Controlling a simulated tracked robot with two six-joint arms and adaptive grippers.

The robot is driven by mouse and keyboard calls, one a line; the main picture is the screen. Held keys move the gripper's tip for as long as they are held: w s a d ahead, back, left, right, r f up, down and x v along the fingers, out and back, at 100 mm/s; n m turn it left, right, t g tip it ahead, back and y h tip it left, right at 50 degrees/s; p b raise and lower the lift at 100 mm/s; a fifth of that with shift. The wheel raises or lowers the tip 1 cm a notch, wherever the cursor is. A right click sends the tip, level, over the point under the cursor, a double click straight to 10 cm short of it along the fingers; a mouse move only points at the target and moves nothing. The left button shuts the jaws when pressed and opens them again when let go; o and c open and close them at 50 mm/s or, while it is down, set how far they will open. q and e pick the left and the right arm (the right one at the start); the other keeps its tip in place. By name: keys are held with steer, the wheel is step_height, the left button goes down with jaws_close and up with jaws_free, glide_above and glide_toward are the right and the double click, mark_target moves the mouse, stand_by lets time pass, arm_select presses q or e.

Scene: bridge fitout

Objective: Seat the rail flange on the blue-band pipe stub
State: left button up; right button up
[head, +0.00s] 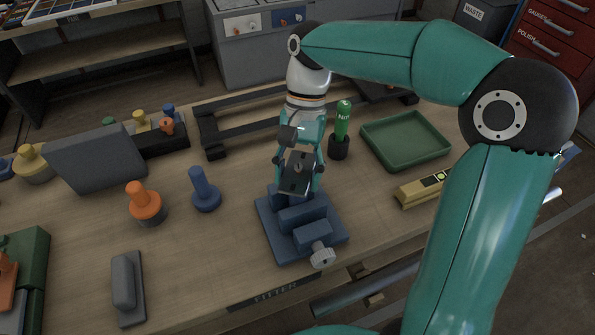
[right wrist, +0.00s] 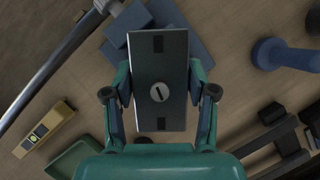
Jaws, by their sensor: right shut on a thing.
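My right gripper (head: 299,172) is shut on a dark rectangular plate (right wrist: 160,65) with a slotted screw in its middle and two black slots. The plate is held over the blue vise (head: 277,240) and hides part of its jaws; I cannot tell whether they touch. The fingers lie along the plate's two long sides in the right wrist view (right wrist: 160,105). I cannot tell whether this plate is the rail flange. A blue post on a round base (head: 205,190) stands left of the vise. No pipe stub with a blue band can be made out. My left gripper is not in view.
An orange post (head: 146,202) and a grey block with a handle (head: 126,285) stand left on the bench. Behind the vise are a green marker in a black holder (head: 342,125) and a black frame (head: 215,140). A green tray (head: 405,140) and yellow level (head: 423,188) lie right.

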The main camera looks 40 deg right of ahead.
steer(key=shift+f, duration=0.1)
stand_by(0.6)
steer(key=shift+f+b, duration=0.3)
steer(key=shift+f, duration=0.25)
steer(key=o, duration=1.4)
steer(key=shift+r, duration=0.1)
steer(key=v, duration=1.1)
steer(key=shift+w+d+r, duration=0.1)
steer(key=shift+w+r, duration=0.05)
steer(key=shift+r, duration=0.2)
